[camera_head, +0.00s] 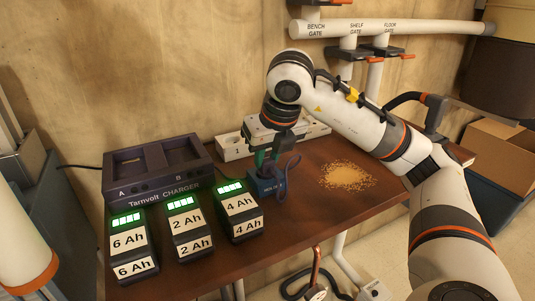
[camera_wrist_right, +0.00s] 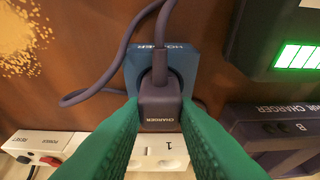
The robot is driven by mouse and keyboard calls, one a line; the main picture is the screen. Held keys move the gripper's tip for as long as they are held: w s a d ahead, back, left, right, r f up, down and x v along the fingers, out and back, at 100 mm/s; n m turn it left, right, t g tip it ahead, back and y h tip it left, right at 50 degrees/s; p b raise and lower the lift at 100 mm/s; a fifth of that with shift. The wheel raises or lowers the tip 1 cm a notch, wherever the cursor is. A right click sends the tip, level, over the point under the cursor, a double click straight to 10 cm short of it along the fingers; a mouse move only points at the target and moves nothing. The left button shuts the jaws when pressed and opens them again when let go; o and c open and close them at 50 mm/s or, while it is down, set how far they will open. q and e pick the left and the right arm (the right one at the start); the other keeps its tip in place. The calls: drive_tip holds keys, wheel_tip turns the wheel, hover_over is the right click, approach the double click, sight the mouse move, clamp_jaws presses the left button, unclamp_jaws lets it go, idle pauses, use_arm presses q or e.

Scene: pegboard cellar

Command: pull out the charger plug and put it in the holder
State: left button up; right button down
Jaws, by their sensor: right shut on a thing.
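The charger plug (camera_wrist_right: 160,115) is a dark purple block marked CHARGER with a purple cord. My right gripper (camera_wrist_right: 159,106) is shut on it, with a green finger on each side. In the head view the gripper (camera_head: 266,162) points down over the blue holder (camera_head: 266,187). In the wrist view the holder (camera_wrist_right: 133,72) shows behind the plug, its label partly covered. The plug overlaps the holder; I cannot tell whether it is seated or just above. The power strip (camera_head: 234,148) lies behind, partly hidden by my gripper. My left gripper is out of view.
The Tarnvolt charger (camera_head: 158,168) stands at the back left. Three lit battery packs, 6 Ah (camera_head: 128,245), 2 Ah (camera_head: 188,228) and 4 Ah (camera_head: 240,211), stand in front. The cord (camera_head: 291,178) loops right of the holder. A sawdust pile (camera_head: 346,175) lies farther right.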

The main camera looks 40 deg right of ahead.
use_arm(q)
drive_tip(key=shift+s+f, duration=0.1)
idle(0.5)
use_arm(e)
drive_tip(key=shift+f, duration=0.1)
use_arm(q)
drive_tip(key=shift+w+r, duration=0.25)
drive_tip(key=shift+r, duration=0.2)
use_arm(e)
drive_tip(key=shift+f, duration=0.1)
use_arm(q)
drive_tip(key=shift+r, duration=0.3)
use_arm(e)
drive_tip(key=shift+f, duration=0.1)
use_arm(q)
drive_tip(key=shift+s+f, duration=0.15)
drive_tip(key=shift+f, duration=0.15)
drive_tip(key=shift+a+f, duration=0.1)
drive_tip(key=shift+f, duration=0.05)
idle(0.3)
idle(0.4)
